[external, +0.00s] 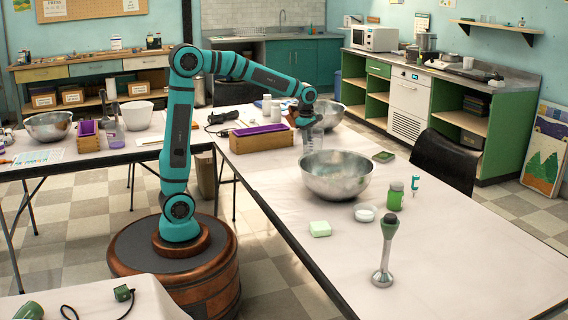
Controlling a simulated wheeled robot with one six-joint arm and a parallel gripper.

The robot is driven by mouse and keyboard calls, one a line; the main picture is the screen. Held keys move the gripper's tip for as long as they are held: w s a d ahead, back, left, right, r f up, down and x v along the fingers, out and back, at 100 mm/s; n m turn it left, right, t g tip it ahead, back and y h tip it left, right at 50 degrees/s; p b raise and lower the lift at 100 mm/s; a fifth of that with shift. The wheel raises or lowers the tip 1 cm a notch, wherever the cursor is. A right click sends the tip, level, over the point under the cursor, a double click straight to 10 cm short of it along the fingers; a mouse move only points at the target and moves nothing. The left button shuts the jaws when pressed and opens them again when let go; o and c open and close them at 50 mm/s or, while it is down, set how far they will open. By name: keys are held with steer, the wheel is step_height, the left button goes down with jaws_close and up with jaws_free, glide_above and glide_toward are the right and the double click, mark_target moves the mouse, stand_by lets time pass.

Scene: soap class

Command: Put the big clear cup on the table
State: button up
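A big clear cup (313,138) is in the external view, directly below my gripper (305,119) and just behind the left rim of a large metal bowl (336,183). Its top meets the gripper in the picture, and its lower end is at the bowl's far rim. I cannot tell whether the cup hangs in the gripper or stands on something. The fingers are small and overlap the cup's top, so their opening is unclear. The table (450,245) is long and pale.
A wooden box with purple filling (262,138) stands left of the cup. The table's front right is clear.

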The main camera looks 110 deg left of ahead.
step_height(320, 180, up, 9)
steer(key=shift+d, duration=0.4)
steer(key=shift+r, duration=0.15)
steer(key=w+d+r+m+t+y, duration=0.1)
steer(key=d+r+m+t, duration=0.25)
steer(key=d+m, duration=0.4)
steer(key=w+d+r+m+t+y, duration=0.15)
steer(key=d+r+m, duration=0.25)
steer(key=d, duration=0.6)
steer(key=d+r+m+t, duration=0.3)
steer(key=d+r+m, duration=0.15)
steer(key=d, duration=0.45)
steer(key=s+d+r+m+t+h, duration=0.1)
steer(key=s+d+r+m+t, duration=0.1)
steer(key=s+d+m+t, duration=0.1)
steer(key=s+d+r+m+t+h, duration=0.1)
steer(key=s+d+r+m+t, duration=0.1)
steer(key=s+d+m, duration=0.3)
steer(key=s+d+r+m+t+h, duration=0.1)
steer(key=s+d+m+t, duration=0.3)
steer(key=d+m, duration=0.5)
steer(key=shift+s+d+r, duration=0.2)
steer(key=shift+d+r, duration=0.7)
steer(key=shift+d, duration=0.05)
